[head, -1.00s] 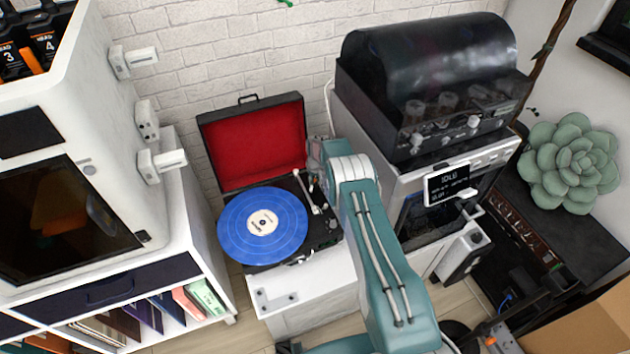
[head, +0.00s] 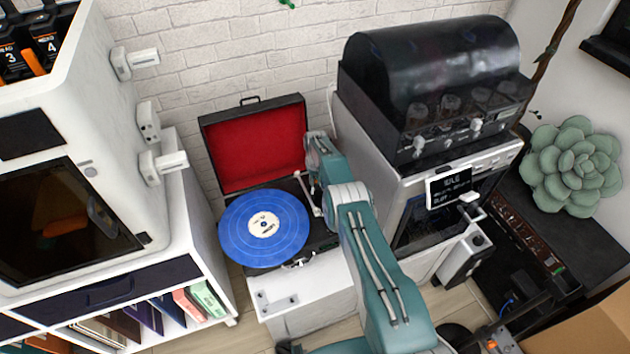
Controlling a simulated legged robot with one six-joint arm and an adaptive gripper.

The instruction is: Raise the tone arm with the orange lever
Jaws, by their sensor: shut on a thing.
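The record player (head: 330,240) is an open black case with a red-lined lid (head: 255,150) and a blue record (head: 285,222) on its platter. Its pale tone arm (head: 307,193) runs along the right of the record; whether it is raised is too small to tell. My gripper (head: 315,184) is at the right rear of the deck, beside the tone arm, mostly hidden by my own arm. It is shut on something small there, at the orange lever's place. The lever itself is hidden.
A white cabinet with a black-domed machine (head: 435,80) and a small display (head: 449,187) stands close on the right. A white shelf unit (head: 190,270) with books stands on the left. The white stand's front (head: 290,295) is clear. A brick wall is behind.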

